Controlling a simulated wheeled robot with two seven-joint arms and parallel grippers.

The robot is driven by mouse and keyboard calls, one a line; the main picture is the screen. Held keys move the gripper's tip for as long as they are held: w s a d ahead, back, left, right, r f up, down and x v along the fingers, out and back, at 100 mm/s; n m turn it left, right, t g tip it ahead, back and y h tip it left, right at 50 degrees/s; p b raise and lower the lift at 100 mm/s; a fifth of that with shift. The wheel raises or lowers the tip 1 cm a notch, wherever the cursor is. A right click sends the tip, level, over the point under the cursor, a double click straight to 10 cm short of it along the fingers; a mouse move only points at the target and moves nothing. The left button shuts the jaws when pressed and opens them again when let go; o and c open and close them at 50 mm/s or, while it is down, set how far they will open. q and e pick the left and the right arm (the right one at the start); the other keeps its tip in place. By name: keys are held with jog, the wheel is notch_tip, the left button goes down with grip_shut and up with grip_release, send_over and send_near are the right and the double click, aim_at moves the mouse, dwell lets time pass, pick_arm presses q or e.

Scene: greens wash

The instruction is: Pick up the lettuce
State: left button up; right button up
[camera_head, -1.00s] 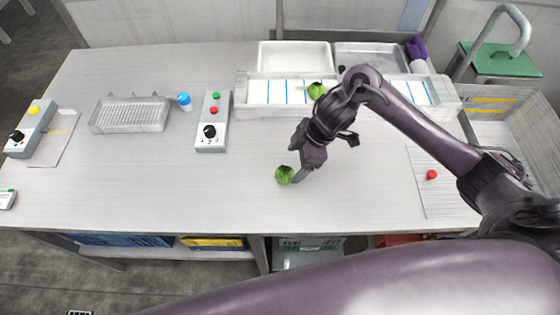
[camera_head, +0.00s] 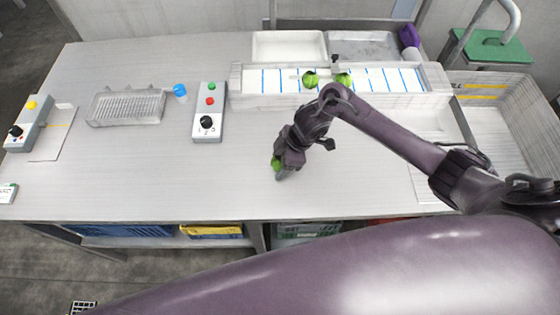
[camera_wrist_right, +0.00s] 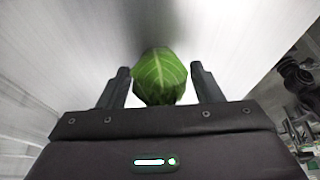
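A green head of lettuce (camera_head: 276,162) is on the table near its front middle, mostly hidden by my right gripper (camera_head: 281,171) in the head view. In the right wrist view the lettuce (camera_wrist_right: 160,78) lies between the two fingers of my right gripper (camera_wrist_right: 161,88), with a gap on each side. That gripper is open. Two more green heads of lettuce, a left one (camera_head: 310,79) and a right one (camera_head: 343,80), are at the white, blue-striped channel (camera_head: 280,98) at the back. My left gripper is not in view.
A control box (camera_head: 209,122) with a dial and buttons stands left of centre, beside a blue-capped item (camera_head: 180,91) and a wire rack (camera_head: 127,107). Another control box (camera_head: 28,122) is at far left. A white tray (camera_head: 288,46) and a grey tray (camera_head: 362,47) sit behind the channel.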

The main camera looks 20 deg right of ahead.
jog(key=c, duration=0.6)
jog(key=shift+r, duration=0.1)
